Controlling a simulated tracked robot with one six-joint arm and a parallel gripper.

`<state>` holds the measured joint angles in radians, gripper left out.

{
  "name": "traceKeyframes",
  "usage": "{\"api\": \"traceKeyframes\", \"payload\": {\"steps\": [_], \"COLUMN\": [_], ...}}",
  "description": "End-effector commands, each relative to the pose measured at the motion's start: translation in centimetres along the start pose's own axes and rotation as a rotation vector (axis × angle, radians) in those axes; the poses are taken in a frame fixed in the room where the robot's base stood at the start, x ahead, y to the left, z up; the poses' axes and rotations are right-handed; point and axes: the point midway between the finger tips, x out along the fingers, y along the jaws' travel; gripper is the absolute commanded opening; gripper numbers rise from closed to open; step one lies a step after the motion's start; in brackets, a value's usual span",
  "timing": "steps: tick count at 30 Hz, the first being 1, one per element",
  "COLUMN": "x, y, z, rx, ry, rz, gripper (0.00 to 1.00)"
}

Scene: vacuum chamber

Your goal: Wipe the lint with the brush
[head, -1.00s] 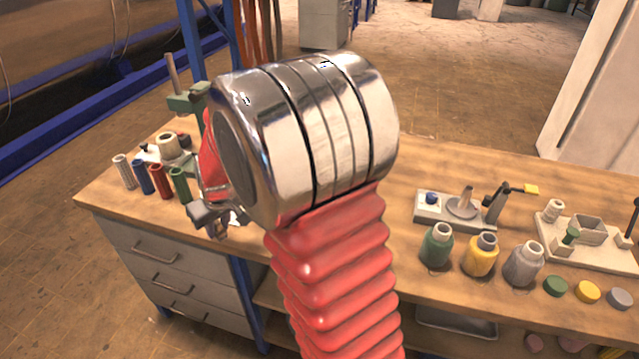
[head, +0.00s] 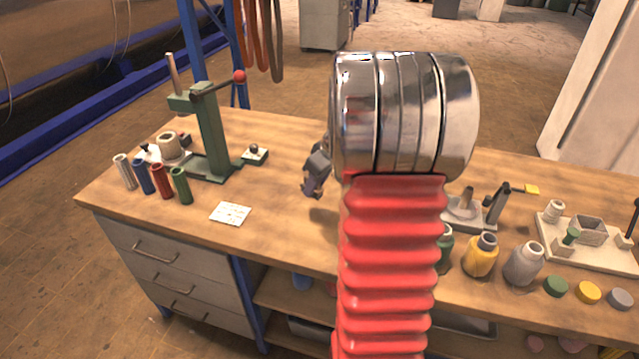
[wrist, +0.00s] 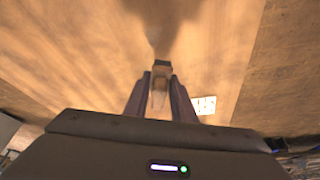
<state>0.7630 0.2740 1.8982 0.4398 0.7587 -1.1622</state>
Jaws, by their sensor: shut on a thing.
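My gripper (head: 313,187) is above the middle of the workbench, partly hidden behind my arm. In the wrist view my gripper (wrist: 160,88) is shut on a small pale thing with a dark end, which looks like the brush (wrist: 161,67). Its bristles cannot be made out clearly. A white card with small marks (head: 231,213) lies flat near the bench's front edge, left of my gripper and apart from it. The card also shows in the wrist view (wrist: 205,105), right of the fingers. I cannot tell whether its marks are the lint.
A green press (head: 211,130) with a red-knobbed lever stands at the bench's left. Several coloured tubes (head: 161,181) stand before it. At the right are a yellow bottle (head: 480,257), a grey bottle (head: 523,264) and low caps. The wood around the card is clear.

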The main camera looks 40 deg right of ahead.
Motion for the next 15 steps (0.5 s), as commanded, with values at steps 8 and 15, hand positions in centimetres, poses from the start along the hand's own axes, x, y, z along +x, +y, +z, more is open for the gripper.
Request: {"api": "traceKeyframes", "payload": {"steps": [8, 15], "x": [-0.54, -0.4], "y": [0.95, 0.93], "z": [0.57, 0.62], "rx": [-0.007, -0.006], "ry": [0.0, 0.0], "rz": [-0.003, -0.003], "gripper": [0.05, 0.05]}}
